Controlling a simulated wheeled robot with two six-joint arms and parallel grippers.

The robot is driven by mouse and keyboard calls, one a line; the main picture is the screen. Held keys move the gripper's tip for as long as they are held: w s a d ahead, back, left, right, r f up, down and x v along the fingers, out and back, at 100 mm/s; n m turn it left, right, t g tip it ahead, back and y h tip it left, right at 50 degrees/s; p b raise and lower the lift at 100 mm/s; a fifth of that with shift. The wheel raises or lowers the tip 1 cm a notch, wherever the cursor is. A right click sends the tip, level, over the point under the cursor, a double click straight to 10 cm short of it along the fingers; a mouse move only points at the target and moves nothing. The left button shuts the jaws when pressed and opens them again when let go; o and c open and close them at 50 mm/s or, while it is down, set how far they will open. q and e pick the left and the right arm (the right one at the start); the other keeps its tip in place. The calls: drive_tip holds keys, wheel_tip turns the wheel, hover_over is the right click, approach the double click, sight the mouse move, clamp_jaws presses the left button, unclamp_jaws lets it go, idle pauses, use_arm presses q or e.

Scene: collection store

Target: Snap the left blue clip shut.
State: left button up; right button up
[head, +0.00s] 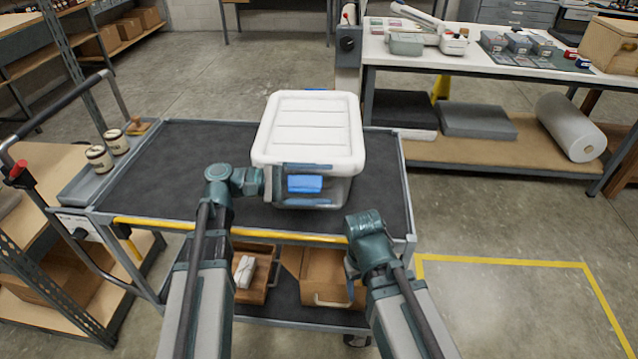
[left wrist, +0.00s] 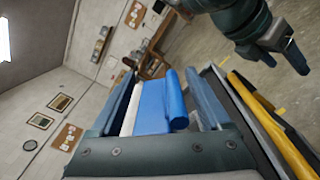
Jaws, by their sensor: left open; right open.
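A clear box with a white lid (head: 308,130) stands on the cart's top shelf. A blue clip (head: 305,184) is on its side facing me; it fills the middle of the left wrist view (left wrist: 155,105). I cannot tell whether it is fully shut. My left gripper (head: 304,183) reaches in from the left, open, with one finger above and one below this clip. A sliver of blue at the box's far edge (head: 315,91) may be another clip. My right gripper (head: 351,285) is open and empty, pointing down in front of the cart's front edge.
The cart's dark top shelf (head: 180,165) is clear left of the box. A tray with small jars (head: 100,157) is at its left end. A yellow bar (head: 230,231) runs along the front edge. Wooden boxes (head: 310,272) sit on the lower shelf. A workbench (head: 460,62) stands behind right.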

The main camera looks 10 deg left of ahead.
use_arm(q)
drive_tip(key=s+a, duration=0.1)
drive_tip(key=a, duration=1.3)
drive_tip(key=shift+d, duration=0.1)
